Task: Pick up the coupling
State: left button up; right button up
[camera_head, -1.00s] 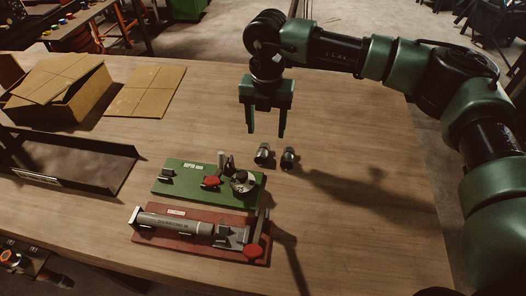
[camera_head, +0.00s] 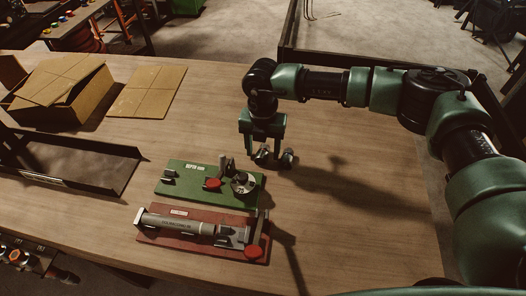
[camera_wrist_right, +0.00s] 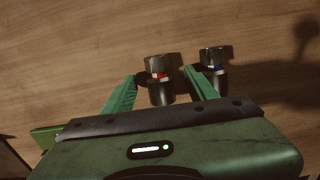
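Two small metal couplings stand on the wooden table. The red-banded coupling (camera_wrist_right: 160,92) is between the fingers of my right gripper (camera_head: 263,156) in the right wrist view. The fingers are open on either side of it, with a gap visible on its left; contact on the right is unclear. In the head view this coupling (camera_head: 262,153) is partly hidden by the gripper. The blue-banded coupling (camera_wrist_right: 213,78) is just outside the right finger; it also shows in the head view (camera_head: 288,157). My left gripper is not in view.
A green fixture board (camera_head: 190,190) with a red knob and dial lies in front of the couplings. A red fixture board (camera_head: 190,243) holding a grey cylinder is nearer. A dark tray (camera_head: 120,180) and cardboard boxes (camera_head: 85,105) are on the left. The table's right side is clear.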

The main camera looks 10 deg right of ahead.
grip_shut()
jog(key=shift+r, duration=0.1)
